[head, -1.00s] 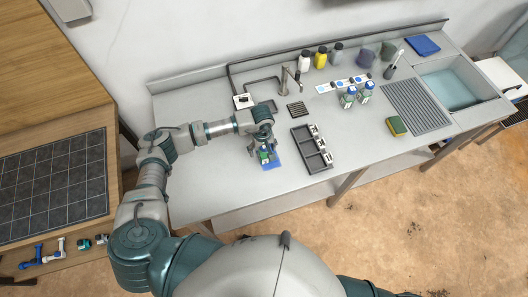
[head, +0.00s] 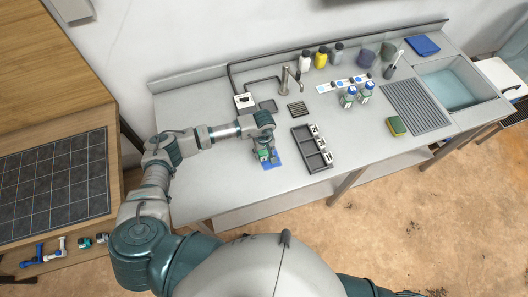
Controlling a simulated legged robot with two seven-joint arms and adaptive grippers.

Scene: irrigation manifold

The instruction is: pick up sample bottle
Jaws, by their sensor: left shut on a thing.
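My left gripper (head: 266,150) is over the front left part of the grey counter, pointing down. It is shut on a small sample bottle (head: 264,155) with a green side. The fingers and wrist hide much of the bottle. A flat blue mat (head: 277,161) lies right beneath; I cannot tell whether the bottle touches it. Two more bottles with blue caps, a left one (head: 348,98) and a right one (head: 365,93), stand upright farther back. My right gripper is not in view.
A dark compartment tray (head: 313,156) lies just right of the blue mat. A tap (head: 290,80), a small drain grid (head: 298,109) and a white box (head: 244,101) are behind. A sponge (head: 397,126), a ribbed drainer (head: 414,107) and a sink (head: 452,88) are at right.

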